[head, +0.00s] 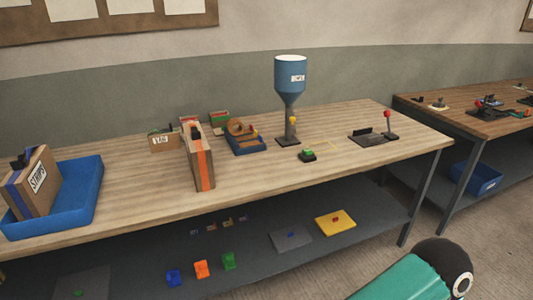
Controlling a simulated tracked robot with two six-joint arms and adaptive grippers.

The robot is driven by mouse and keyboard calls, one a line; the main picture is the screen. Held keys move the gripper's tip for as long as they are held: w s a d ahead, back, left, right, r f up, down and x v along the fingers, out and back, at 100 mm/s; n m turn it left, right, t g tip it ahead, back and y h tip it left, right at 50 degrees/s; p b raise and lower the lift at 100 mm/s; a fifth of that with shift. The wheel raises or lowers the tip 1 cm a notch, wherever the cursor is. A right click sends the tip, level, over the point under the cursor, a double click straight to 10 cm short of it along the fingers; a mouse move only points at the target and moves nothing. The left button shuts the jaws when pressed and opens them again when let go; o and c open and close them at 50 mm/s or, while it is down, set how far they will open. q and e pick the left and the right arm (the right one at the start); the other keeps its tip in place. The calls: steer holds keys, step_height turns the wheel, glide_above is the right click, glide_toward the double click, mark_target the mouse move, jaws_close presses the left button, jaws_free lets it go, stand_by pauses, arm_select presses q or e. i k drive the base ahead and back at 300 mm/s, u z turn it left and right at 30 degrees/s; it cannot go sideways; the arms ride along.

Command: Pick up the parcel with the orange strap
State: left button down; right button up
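The parcel with the orange strap (205,170) stands upright on the wooden table (270,177), near its front edge. It is a narrow brown box with the orange strap running down its front face. A dark thing shows on its top. No gripper touches it. A teal and black part of my own body shows at the bottom right, well away from the parcel. Neither of my grippers is in view.
Left is a blue tray (86,197) holding a parcel with a blue strap (38,183). Behind the orange-strapped parcel are small boxes (163,141) and a tape dispenser (245,136). A blue hopper (291,75) stands right. The table front between tray and parcel is clear.

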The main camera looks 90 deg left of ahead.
mark_target(199, 152)
steer(key=z, duration=0.4)
steer(key=i, duration=0.45)
steer(key=u, duration=2.4)
steer(key=i, duration=0.3)
steer(key=u, duration=1.95)
steer(key=k, duration=0.55)
steer(key=u, duration=0.5)
steer(key=i, duration=1.6)
steer(key=z, duration=0.4)
